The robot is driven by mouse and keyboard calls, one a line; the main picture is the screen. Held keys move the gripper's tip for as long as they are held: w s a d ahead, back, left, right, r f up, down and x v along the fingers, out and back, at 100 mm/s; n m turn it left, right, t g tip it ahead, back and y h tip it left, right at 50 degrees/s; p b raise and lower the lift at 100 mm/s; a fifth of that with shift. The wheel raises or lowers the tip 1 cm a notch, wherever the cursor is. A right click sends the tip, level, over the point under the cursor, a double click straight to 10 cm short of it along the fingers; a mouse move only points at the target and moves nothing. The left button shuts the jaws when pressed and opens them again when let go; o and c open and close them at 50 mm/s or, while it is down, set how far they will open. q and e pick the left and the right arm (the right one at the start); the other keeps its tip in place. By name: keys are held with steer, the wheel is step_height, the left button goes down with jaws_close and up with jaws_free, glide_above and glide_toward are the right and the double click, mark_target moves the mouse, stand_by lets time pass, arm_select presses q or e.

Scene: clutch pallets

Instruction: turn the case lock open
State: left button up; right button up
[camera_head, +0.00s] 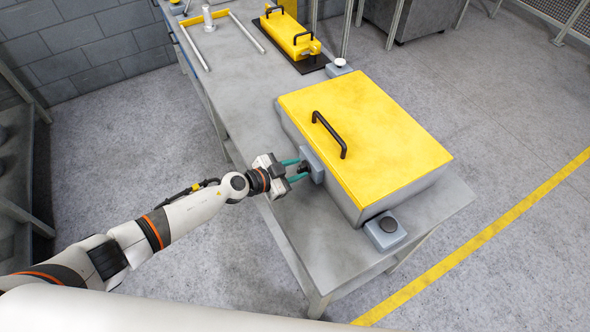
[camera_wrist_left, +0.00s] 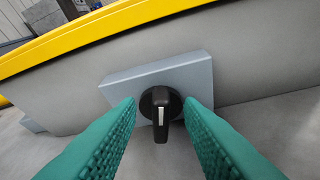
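The case (camera_head: 370,140) has a yellow lid with a black handle (camera_head: 329,134) and grey sides, and its lid is down. Its lock is a black knob with a white mark (camera_wrist_left: 160,113) on a grey-blue plate (camera_wrist_left: 175,75); the plate also shows in the head view (camera_head: 312,164). In the wrist view the mark points roughly straight up and down. My left gripper (camera_head: 301,170) is open at the lock, its green ribbed fingers (camera_wrist_left: 160,118) on either side of the knob with small visible gaps. My right gripper is out of view.
The case stands on a grey table (camera_head: 435,215). Small grey blocks with a black button (camera_head: 388,225) and a white button (camera_head: 340,64) sit at its near and far sides. A yellow object with black handles (camera_head: 292,34) lies on a black mat farther back.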

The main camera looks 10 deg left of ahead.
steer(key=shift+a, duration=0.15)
arm_select(q)
steer(key=shift+d, duration=0.1)
steer(key=shift+c, duration=0.2)
jaws_close()
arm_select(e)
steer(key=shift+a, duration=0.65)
